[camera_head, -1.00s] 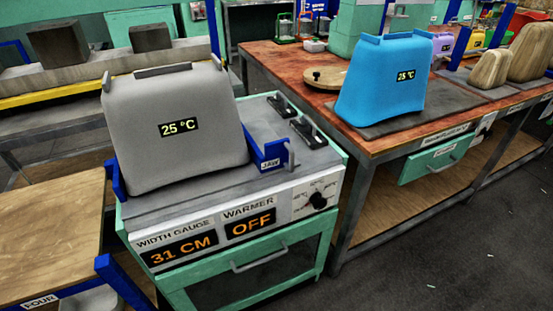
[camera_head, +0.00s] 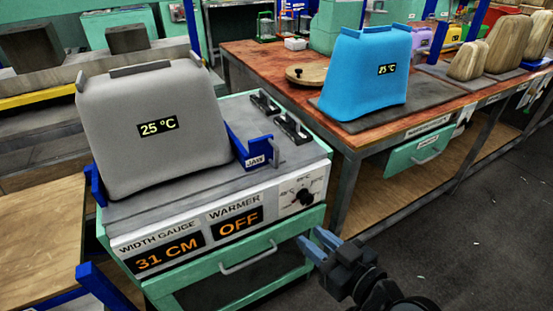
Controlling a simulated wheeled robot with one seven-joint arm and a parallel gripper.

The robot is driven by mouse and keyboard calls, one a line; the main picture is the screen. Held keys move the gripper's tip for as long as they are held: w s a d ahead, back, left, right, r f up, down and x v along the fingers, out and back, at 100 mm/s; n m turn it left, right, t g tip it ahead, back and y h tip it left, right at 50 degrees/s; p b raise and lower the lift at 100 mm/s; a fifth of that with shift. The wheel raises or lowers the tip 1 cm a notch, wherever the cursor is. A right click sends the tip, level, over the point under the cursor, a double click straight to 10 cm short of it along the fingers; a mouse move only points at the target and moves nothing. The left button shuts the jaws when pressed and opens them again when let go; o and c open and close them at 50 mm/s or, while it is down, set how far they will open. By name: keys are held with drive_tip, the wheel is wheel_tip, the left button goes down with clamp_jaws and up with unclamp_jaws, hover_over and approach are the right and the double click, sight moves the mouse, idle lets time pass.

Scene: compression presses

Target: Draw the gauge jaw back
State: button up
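The blue gauge jaw (camera_head: 250,148), labelled JAW, stands on the grey top of the width gauge (camera_head: 295,158), close against the right side of a grey block-like piece (camera_head: 150,125) reading 25 °C. A grey upright handle (camera_head: 276,152) rises at the jaw's right end. A blue stop stands at the piece's left side. The gauge display (camera_head: 168,258) reads 31 CM. My gripper (camera_head: 318,243) is at the lower right, in front of the cabinet and below the jaw, apart from it. Its blue fingers are apart and nothing shows between them.
The warmer display (camera_head: 240,222) reads OFF, with a dial (camera_head: 303,196) beside it. Black clamp-like parts (camera_head: 290,128) sit on the gauge top right of the jaw. A blue piece (camera_head: 365,72) stands on the wooden bench behind. The floor at right is clear.

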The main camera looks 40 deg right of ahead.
sight(278, 159)
drive_tip(key=w+d+r+t, duration=0.1)
drive_tip(key=w+d, duration=0.1)
drive_tip(key=w, duration=0.4)
drive_tip(key=w+d+r+p, duration=0.1)
drive_tip(key=w+d+r, duration=0.1)
drive_tip(key=w, duration=0.4)
drive_tip(key=w+d+r+n+t, duration=0.1)
drive_tip(key=w+d+r, duration=0.1)
drive_tip(key=w+d, duration=0.2)
drive_tip(key=shift+w+r+t+y, duration=0.15)
drive_tip(key=shift+w+y, duration=0.05)
drive_tip(key=shift+w, duration=0.3)
drive_tip(key=shift+w+r+t+y, duration=0.1)
drive_tip(key=shift+w+t+y, duration=0.1)
drive_tip(key=shift+w, duration=0.25)
drive_tip(key=shift+w+d+f+p, duration=0.1)
drive_tip(key=shift+w+p, duration=0.25)
drive_tip(key=shift+w, duration=0.35)
drive_tip(key=shift+c, duration=0.3)
clamp_jaws()
